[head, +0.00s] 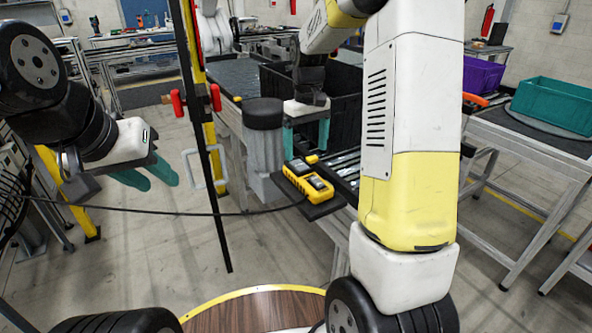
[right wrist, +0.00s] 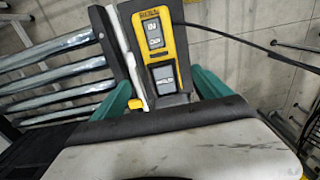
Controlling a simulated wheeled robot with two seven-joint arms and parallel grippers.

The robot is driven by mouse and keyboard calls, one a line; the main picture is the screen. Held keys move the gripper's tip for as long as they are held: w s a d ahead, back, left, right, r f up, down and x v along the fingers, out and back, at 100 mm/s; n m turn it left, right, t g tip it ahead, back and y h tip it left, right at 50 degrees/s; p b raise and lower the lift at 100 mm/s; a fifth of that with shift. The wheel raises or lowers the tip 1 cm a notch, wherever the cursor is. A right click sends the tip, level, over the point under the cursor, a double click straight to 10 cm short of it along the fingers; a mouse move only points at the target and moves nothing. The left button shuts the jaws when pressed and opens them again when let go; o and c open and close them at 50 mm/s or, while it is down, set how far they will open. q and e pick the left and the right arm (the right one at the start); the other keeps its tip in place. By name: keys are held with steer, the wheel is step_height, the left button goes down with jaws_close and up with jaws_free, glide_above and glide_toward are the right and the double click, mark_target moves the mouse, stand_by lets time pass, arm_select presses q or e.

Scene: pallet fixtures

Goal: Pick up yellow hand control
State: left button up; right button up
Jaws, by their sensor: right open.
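The yellow hand control (head: 308,181) with dark buttons lies on a small black ledge (head: 322,208) at the end of a roller conveyor. A black cable runs from it to the left. My right gripper (head: 307,138) points down just behind and above it, its teal fingers apart and empty. In the right wrist view the hand control (right wrist: 165,52) shows ahead, between the lines of the two fingers (right wrist: 155,82); contact cannot be told. My left gripper (head: 150,178) hangs far to the left over the floor, its teal fingers a little apart with nothing between them.
The conveyor rollers (head: 343,163) lie right of the hand control. A yellow post and a dark upright pole (head: 207,150) with red handles stand between my arms. A teal crate (head: 555,105) and a purple crate (head: 482,75) sit on the right-hand table. Open floor lies front left.

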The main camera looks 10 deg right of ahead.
mark_target(305, 169)
step_height(305, 169, down, 8)
steer(key=shift+a+f, duration=0.1)
steer(key=shift+a, duration=0.05)
stand_by(0.3)
steer(key=c, duration=1.8)
steer(key=shift+c, duration=0.4)
steer(key=shift+r, duration=0.2)
